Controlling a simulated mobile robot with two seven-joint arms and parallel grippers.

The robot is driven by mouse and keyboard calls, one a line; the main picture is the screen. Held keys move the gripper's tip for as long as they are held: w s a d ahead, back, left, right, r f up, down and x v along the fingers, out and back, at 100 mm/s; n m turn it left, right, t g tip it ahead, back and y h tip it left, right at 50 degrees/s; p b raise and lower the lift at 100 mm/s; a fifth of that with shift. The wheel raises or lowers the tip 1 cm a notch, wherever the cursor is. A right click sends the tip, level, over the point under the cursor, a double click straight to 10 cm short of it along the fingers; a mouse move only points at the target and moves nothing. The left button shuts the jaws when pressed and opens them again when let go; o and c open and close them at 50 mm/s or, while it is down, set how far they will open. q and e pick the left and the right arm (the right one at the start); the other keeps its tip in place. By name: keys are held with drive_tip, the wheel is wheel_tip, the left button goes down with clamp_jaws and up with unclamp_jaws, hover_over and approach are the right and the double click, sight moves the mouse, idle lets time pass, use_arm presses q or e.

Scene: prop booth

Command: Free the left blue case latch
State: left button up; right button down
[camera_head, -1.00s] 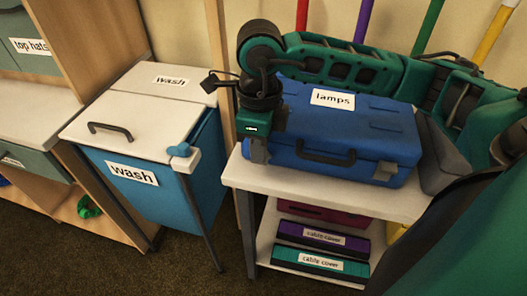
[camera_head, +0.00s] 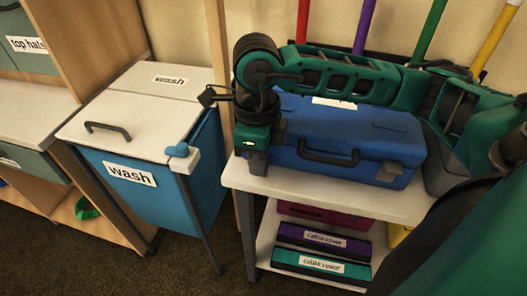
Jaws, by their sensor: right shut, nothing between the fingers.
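The blue case (camera_head: 350,130) lies shut on top of the white shelf unit, its dark handle facing front. Its right latch (camera_head: 388,171), a grey plate, shows near the right front corner. The left latch is hidden behind my right gripper. My right gripper (camera_head: 257,165) points down at the case's left front corner, shut and with nothing in it. I cannot tell whether its tips touch the case or latch. My right forearm crosses above the case and covers most of its white label (camera_head: 335,103). My left gripper is not in view.
The white shelf top (camera_head: 320,201) has a narrow bare strip before the case. Cable cover boxes (camera_head: 320,264) lie on the shelf below. Left stands a blue wash bin (camera_head: 205,165) with a white lid. Coloured poles (camera_head: 432,30) lean on the wall behind.

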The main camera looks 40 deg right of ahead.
drive_tip(key=shift+w+d+m, duration=0.3)
drive_tip(key=shift+w+d, duration=0.35)
drive_tip(key=shift+d, duration=0.25)
drive_tip(key=shift+s+a+r, duration=0.1)
drive_tip(key=shift+a+r, duration=0.1)
drive_tip(key=shift+r, duration=0.1)
drive_tip(key=shift+s+a+r+p, duration=0.25)
drive_tip(key=shift+a+p, duration=0.05)
drive_tip(key=shift+p, duration=0.2)
drive_tip(key=shift+s+a+r, duration=0.25)
drive_tip(key=shift+s+a, duration=0.25)
drive_tip(key=shift+a, duration=0.1)
drive_tip(key=shift+p, duration=0.3)
wheel_tip(320, 180, up, 6)
drive_tip(key=p, duration=0.3)
drive_tip(key=shift+s+a, duration=0.1)
drive_tip(key=shift+s, duration=0.05)
